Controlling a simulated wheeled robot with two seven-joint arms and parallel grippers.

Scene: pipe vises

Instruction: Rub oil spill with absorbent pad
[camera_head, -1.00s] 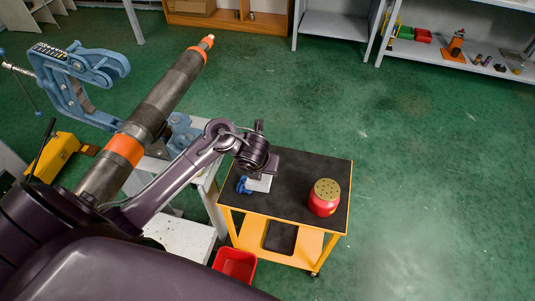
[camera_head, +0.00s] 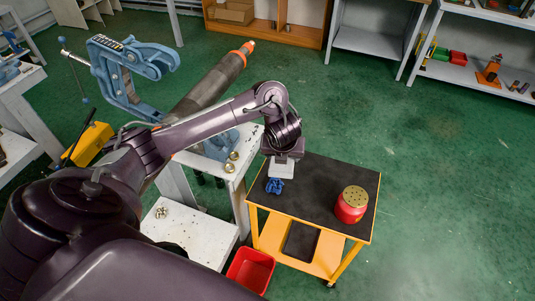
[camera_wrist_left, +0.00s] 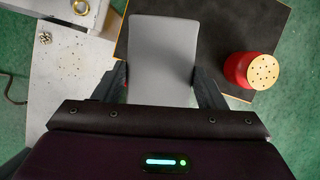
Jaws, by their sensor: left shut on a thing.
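My left gripper (camera_head: 284,155) hangs over the left back part of the black-topped yellow cart (camera_head: 320,195). It is shut on a flat light-grey pad (camera_head: 282,168). In the left wrist view the pad (camera_wrist_left: 163,50) sticks out forward from between the two dark fingers (camera_wrist_left: 164,88). I cannot tell whether the pad touches the cart top. A dark stain shows on the green floor (camera_head: 437,128) behind the cart, but I cannot tell if it is oil. My right gripper is not in view.
A red can with a perforated brass lid (camera_head: 351,204) stands on the cart's right side. A small blue object (camera_head: 275,186) lies in front of the pad. A white bench (camera_head: 235,165) with a blue vise and a long pipe is at the left. A red bin (camera_head: 250,270) stands below.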

